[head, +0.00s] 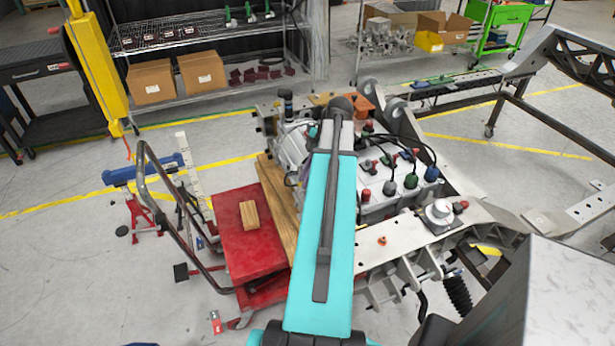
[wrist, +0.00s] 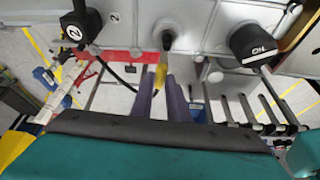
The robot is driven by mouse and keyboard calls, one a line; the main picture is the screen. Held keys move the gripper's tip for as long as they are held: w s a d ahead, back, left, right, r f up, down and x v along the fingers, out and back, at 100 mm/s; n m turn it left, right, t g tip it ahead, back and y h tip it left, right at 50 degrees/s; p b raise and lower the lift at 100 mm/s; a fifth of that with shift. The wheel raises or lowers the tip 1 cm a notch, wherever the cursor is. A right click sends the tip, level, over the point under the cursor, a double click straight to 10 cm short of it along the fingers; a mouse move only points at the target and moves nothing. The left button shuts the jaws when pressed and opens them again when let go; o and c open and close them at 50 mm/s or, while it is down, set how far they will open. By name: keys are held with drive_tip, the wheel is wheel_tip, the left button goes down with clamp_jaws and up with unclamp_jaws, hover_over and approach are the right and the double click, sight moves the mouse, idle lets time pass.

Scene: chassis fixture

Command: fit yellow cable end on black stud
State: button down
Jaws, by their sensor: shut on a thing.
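In the wrist view my gripper (wrist: 159,92) shows as two purple-grey fingers, shut on the yellow cable end (wrist: 160,76) between them. A black cable runs off from it to the upper left. Just above the yellow end, a dark stud (wrist: 167,40) points toward it from the grey housing. The yellow end looks close below the stud; whether they touch I cannot tell.
The head view shows a panel with coloured cable ends (head: 410,180) right of my arm and a red cart (head: 245,245) at the left.

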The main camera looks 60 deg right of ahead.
drive_tip(key=c, duration=1.6)
unclamp_jaws()
drive_tip(key=shift+c, duration=0.2)
drive_tip(key=shift+r, duration=0.1)
drive_tip(key=shift+r+p, duration=1.85)
drive_tip(key=shift+r, duration=1.55)
